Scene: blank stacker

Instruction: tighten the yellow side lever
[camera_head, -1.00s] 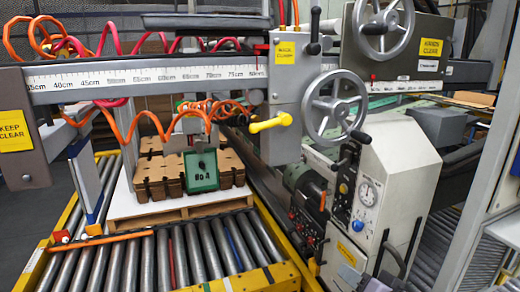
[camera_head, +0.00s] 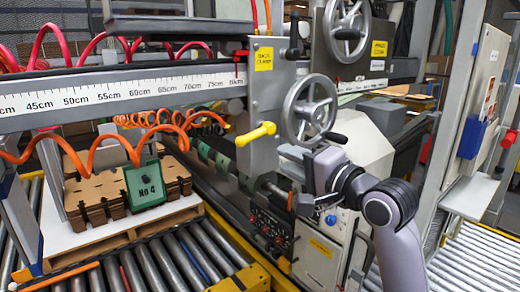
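The yellow side lever (camera_head: 256,134) sticks out from the lower left of the grey carriage block (camera_head: 268,95). Its rounded knob end points left and slightly down, and its hub end is on the right. My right arm comes in from the lower right and bends to the left in front of the cream machine housing. My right gripper (camera_head: 280,190) seems to be at the dark end of this arm, below and right of the lever and apart from it. Its fingers are small and dark against the machine, so their opening is unclear. My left gripper is not in view.
A spoked handwheel (camera_head: 310,110) with a black handle sits just right of the lever. A second handwheel (camera_head: 346,28) is above. The ruler beam (camera_head: 120,93) and orange coiled hoses (camera_head: 90,150) lie left. Stacked brown blanks (camera_head: 105,195) rest on a pallet over rollers.

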